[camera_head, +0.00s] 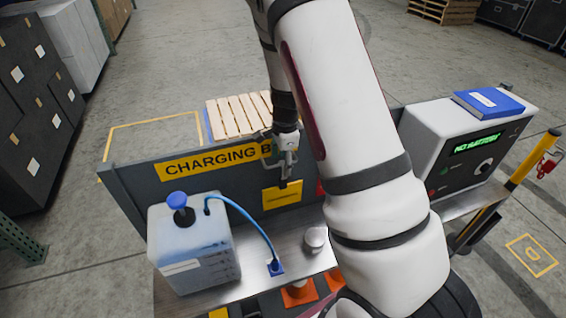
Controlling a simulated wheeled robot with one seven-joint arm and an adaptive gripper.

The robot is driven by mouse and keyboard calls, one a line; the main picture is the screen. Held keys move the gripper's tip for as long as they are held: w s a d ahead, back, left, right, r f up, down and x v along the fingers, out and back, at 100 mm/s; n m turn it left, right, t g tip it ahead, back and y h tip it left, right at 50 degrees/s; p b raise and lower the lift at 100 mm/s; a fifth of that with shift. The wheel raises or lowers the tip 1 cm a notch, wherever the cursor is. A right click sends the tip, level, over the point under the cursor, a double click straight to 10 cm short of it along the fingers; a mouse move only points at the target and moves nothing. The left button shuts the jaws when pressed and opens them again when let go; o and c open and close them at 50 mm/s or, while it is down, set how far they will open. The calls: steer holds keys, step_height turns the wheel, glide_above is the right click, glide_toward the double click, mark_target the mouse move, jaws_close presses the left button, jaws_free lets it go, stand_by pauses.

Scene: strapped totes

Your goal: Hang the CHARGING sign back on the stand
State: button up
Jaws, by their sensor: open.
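The yellow strip with black letters "CHARGING B" (205,162) runs along the top of the grey back panel (140,190); my arm covers the rest of its words. A small yellow plate (282,198) with a dark line stands against the panel below the strip. I cannot tell whether this plate is the sign. My gripper (284,184) is open, pointing down in front of the panel, with its tips at the plate's upper part. I cannot tell whether they touch it. A yellow and black post (528,160) stands at the right; I cannot tell whether it is the stand.
On the metal bench (290,245) are a white-blue container (190,250) with a blue hose, a small pale cup (315,238) and a grey box with a green display (462,150), a blue book (489,102) on top. Orange cones (299,294) are below. A slatted pallet (232,116) lies behind.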

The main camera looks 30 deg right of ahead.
steer(key=s+a+r+n+t+y, duration=0.1)
steer(key=s+a+r+n, duration=0.15)
steer(key=r, duration=0.65)
steer(key=s+a+r+n, duration=0.2)
steer(key=s+a+r, duration=0.1)
steer(key=r, duration=0.6)
steer(key=s+a+r+n+t, duration=0.1)
steer(key=s+a+r+n, duration=0.3)
steer(key=s+r+n, duration=0.2)
steer(key=s+a+r+n+t, duration=0.2)
steer(key=s+a+r+n, duration=0.2)
steer(key=s+n, duration=0.5)
steer(key=s+r, duration=0.2)
steer(key=s, duration=0.3)
steer(key=shift+s+r+n+h, duration=0.15)
steer(key=shift+r+n+h, duration=0.1)
steer(key=shift+n+h, duration=0.15)
steer(key=shift+a, duration=0.1)
stand_by(0.5)
